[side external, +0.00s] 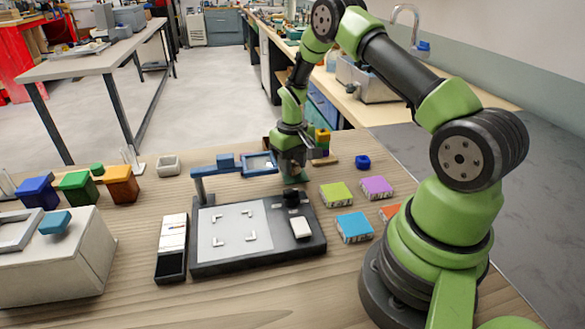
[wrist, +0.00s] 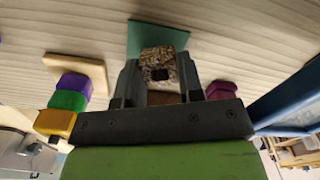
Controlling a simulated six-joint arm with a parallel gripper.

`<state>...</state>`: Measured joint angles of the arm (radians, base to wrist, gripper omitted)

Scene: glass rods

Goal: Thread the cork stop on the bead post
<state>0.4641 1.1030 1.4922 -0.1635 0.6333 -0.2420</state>
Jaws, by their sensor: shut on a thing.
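My gripper (wrist: 158,80) is shut on the cork stop (wrist: 158,56), a speckled brown block with a dark square hole, held between the fingertips. In the side view my gripper (side external: 291,163) hangs over a teal pad (wrist: 158,34); the cork is too small to make out clearly there. The bead post stands beside the gripper, left of it in the wrist view. Its pale wooden base (wrist: 90,68) carries a stack of purple (wrist: 73,82), green (wrist: 66,100) and yellow (wrist: 55,122) beads. The cork is apart from the stack.
A blue magnifier arm (side external: 232,167) reaches close to the gripper's left in the side view, above a black-framed board (side external: 260,262). Green (side external: 336,194), purple (side external: 376,187) and blue (side external: 354,226) blocks lie to the right. A blue ring (side external: 362,162) lies behind them.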

